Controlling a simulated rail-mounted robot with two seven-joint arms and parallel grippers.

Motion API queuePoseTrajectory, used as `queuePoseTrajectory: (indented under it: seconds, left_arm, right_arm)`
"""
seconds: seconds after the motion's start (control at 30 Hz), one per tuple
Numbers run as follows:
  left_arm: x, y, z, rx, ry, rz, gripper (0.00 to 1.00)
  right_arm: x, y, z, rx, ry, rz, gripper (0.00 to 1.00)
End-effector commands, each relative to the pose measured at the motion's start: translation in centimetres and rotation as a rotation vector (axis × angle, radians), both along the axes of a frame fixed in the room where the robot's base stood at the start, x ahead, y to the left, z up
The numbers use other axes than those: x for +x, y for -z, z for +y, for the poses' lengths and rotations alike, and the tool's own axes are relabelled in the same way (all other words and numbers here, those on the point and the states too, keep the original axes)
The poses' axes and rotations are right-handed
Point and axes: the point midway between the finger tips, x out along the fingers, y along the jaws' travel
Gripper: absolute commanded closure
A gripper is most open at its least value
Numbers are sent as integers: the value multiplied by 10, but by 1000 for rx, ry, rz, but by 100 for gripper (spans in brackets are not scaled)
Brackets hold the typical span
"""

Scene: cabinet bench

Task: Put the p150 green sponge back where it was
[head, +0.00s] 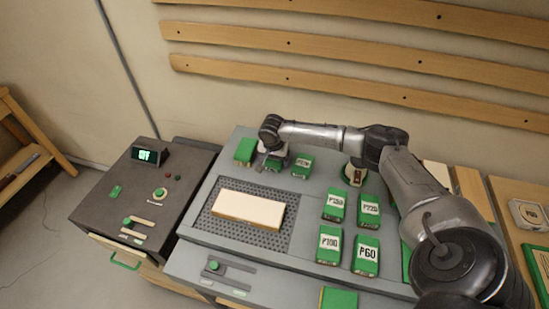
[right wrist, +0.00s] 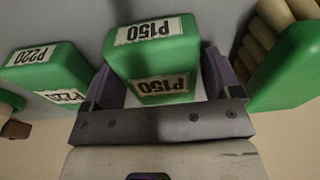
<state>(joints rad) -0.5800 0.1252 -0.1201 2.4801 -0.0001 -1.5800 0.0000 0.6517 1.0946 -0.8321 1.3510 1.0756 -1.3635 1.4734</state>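The P150 green sponge (right wrist: 151,62) is a green block with white labels. In the right wrist view it stands between the two fingers of my right gripper (right wrist: 160,85), with a finger close on each side. Whether both fingers press on it is unclear. In the head view my right gripper (head: 271,158) is at the back row of blocks, and it and the arm largely cover this sponge (head: 274,163). My left gripper is in neither view.
A P220 block (right wrist: 45,72) and another green block (right wrist: 288,65) flank the sponge. Several labelled green blocks (head: 330,243) stand to the front right in the head view. A pale block (head: 249,208) lies on the perforated plate (head: 213,225). A grey control cabinet (head: 135,190) stands left.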

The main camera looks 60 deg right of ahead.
Motion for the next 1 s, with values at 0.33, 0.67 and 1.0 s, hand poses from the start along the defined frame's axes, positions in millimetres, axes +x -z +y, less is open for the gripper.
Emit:
queuePoseTrajectory:
  seconds: [0.33,0.67,1.0]
  left_arm:
    - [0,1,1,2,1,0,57]
    - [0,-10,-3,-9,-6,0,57]
    - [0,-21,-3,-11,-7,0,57]
  right_arm:
    - [0,-1,0,0,0,-1,5]
    - [-1,-43,5,1,0,-3,5]
    - [-3,-100,13,-1,0,-1,5]
